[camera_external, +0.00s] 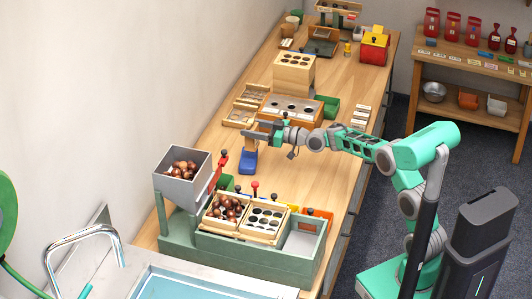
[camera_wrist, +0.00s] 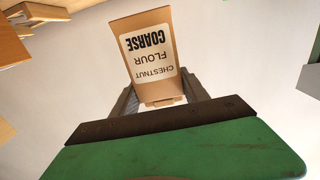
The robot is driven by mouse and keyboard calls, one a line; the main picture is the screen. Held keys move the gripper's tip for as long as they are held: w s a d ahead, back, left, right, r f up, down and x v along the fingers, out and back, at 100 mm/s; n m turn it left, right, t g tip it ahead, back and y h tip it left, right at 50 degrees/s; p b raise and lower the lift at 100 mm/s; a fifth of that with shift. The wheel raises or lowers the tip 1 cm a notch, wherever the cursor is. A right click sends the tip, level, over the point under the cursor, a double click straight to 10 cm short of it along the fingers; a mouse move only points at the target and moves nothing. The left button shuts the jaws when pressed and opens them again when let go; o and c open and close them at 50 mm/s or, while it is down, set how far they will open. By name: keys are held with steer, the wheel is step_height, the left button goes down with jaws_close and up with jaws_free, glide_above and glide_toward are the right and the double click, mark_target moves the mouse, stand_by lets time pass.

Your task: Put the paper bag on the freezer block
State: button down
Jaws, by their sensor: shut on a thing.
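The paper bag (camera_wrist: 149,52) is tan with a white label reading "CHESTNUT FLOUR COARSE", upside down in the wrist view. My gripper (camera_wrist: 160,100) is shut on the bag's near end, with a dark finger on each side. In the external view my gripper (camera_external: 262,132) is over the middle of the bench, towards its wall side. A small blue thing (camera_external: 248,164), which looks like the freezer block, is on the bench just below my gripper in the picture. Whether the bag touches it I cannot tell.
A green rack (camera_external: 285,262) with chestnut trays and a grey bin (camera_external: 182,178) of chestnuts stand nearer the camera. A wooden holed tray (camera_external: 293,110), a holed box (camera_external: 294,73) and a green container (camera_external: 327,105) stand beyond my gripper. Some bare bench lies right of the blue thing.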

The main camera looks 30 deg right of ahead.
mark_target(248, 138)
steer(key=shift+w+a+f, duration=0.25)
steer(key=shift+w+f, duration=0.5)
steer(key=shift+f, duration=0.1)
steer(key=shift+w+f+b, duration=0.1)
steer(key=shift+f+b, duration=0.55)
steer(key=shift+f, duration=1.2)
steer(key=c, duration=0.6)
jaws_free()
steer(key=shift+r, duration=0.1)
steer(key=shift+r+p, duration=0.2)
steer(key=shift+p, duration=0.2)
steer(key=v, duration=1.2)
